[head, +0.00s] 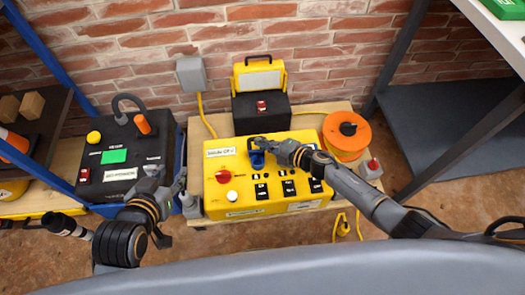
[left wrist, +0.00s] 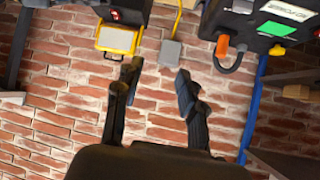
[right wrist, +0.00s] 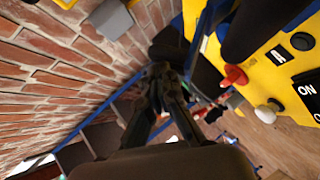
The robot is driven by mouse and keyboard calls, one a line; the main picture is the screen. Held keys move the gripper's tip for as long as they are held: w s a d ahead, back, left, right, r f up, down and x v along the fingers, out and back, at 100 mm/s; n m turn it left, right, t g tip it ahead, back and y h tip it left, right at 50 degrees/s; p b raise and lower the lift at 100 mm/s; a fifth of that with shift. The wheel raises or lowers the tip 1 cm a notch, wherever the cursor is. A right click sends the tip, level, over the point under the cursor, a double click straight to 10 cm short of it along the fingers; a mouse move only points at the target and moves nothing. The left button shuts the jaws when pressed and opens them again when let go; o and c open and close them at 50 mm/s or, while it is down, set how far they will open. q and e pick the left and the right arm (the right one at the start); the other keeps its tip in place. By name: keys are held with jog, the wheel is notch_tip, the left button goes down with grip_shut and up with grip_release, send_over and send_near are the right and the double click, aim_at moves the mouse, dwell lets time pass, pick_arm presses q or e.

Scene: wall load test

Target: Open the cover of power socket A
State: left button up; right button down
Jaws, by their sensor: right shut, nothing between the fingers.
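A yellow control box (head: 221,170) sits on the wooden pallet, with a red knob, a white button and several black labelled switches on top. A blue socket (head: 257,159) stands at its upper middle; I cannot read which letter it carries or tell how far its cover is raised. My right gripper (head: 264,144) is shut and empty, right at the blue socket and partly hiding it. In the right wrist view its fingers (right wrist: 160,80) are together. My left gripper (head: 168,178) is open and empty, left of the yellow box; its fingers also show apart in the left wrist view (left wrist: 155,85).
A black case (head: 262,108) with a yellow lamp stands behind the box. An orange cable reel (head: 346,135) is to its right, a grey wall box (head: 191,74) behind left. A black unit (head: 125,155) with a hooked cable stands at left. Shelving uprights flank both sides.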

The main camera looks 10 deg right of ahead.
jog(key=shift+w+r+p, duration=0.25)
jog(key=shift+w+p, duration=0.1)
jog(key=shift+p, duration=0.35)
jog(key=shift+w+m+g+p, duration=0.35)
jog(key=shift+m+g+p, duration=0.05)
jog(key=shift+g+p, duration=0.2)
jog(key=shift+w+h+p, duration=0.3)
jog(key=shift+w+p, duration=0.05)
jog(key=shift+w, duration=0.4)
pick_arm(q)
jog(key=s+a+f+g+y, duration=0.1)
jog(key=s+a+f+g, duration=0.1)
jog(key=s, duration=0.3)
jog(key=s+a+f+g+b, duration=0.1)
jog(key=s+a+f+g, duration=0.1)
jog(key=s+g, duration=0.3)
jog(key=shift+s+f+y, duration=0.4)
jog(key=shift+s+f, duration=0.15)
jog(key=shift+s, duration=0.25)
pick_arm(e)
jog(key=shift+w+f, duration=0.15)
jog(key=shift+w, duration=0.4)
jog(key=shift+w+f, duration=0.15)
jog(key=shift+w, duration=0.45)
pick_arm(q)
jog(key=shift+r, duration=0.1)
pick_arm(e)
jog(key=shift+r, duration=0.2)
